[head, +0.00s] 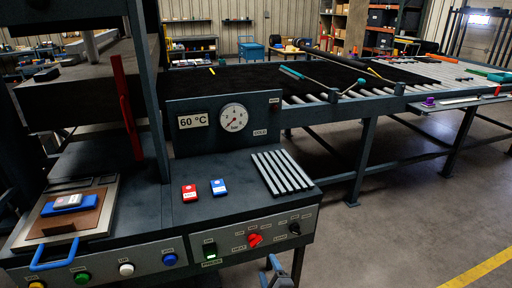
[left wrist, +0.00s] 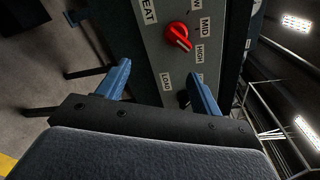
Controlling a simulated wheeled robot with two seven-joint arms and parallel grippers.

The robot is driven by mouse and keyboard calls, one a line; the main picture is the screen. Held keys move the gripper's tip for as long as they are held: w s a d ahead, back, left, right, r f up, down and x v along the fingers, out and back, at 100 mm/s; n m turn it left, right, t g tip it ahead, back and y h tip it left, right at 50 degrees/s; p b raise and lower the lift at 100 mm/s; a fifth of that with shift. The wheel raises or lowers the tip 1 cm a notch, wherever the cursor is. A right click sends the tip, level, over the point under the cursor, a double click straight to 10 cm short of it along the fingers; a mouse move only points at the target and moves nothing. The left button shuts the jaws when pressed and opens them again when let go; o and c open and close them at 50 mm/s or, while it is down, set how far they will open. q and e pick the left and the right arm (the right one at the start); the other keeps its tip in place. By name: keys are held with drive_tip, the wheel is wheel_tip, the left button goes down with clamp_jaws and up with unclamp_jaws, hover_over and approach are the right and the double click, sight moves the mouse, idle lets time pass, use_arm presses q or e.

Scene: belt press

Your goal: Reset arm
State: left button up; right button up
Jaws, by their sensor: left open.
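My left gripper (head: 277,272) shows at the bottom edge of the head view, in front of the press's control panel (head: 180,252). In the left wrist view its two blue fingers stand wide apart, and the gripper (left wrist: 160,90) is open with nothing between the fingers. The panel (left wrist: 152,60) lies beyond the fingertips. The red heat knob (head: 254,240) is up and left of the gripper in the head view; it also shows in the left wrist view (left wrist: 178,37), clear of the fingers. A black knob (head: 294,228) sits to its right. My right gripper is out of view.
A tray (head: 98,225) with a blue handle and a blue-white item (head: 68,202) sits at the press's left. A conveyor runs to the back right; the right floor is clear.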

use_arm(q)
drive_tip(key=s+a+f+n+g+h, duration=0.25)
drive_tip(key=f+n, duration=0.25)
drive_tip(key=f, duration=0.4)
drive_tip(key=s+a+f+n+g+h, duration=0.1)
drive_tip(key=s+a+f+n+g, duration=0.3)
drive_tip(key=f, duration=0.5)
drive_tip(key=s+a+f+n+g+h, duration=0.1)
drive_tip(key=f+n+g+h, duration=0.1)
drive_tip(key=f+n+g, duration=0.5)
drive_tip(key=s+a+f, duration=0.5)
drive_tip(key=s+f, duration=0.1)
drive_tip(key=s, duration=0.3)
drive_tip(key=s+a+f+n+g, duration=0.1)
drive_tip(key=s+a+f, duration=0.3)
drive_tip(key=s, duration=0.5)
drive_tip(key=s+a+f+n, duration=0.1)
drive_tip(key=s+a+f, duration=0.4)
drive_tip(key=s+f, duration=0.2)
drive_tip(key=shift+s+a+f, duration=0.35)
drive_tip(key=shift+s, duration=0.6)
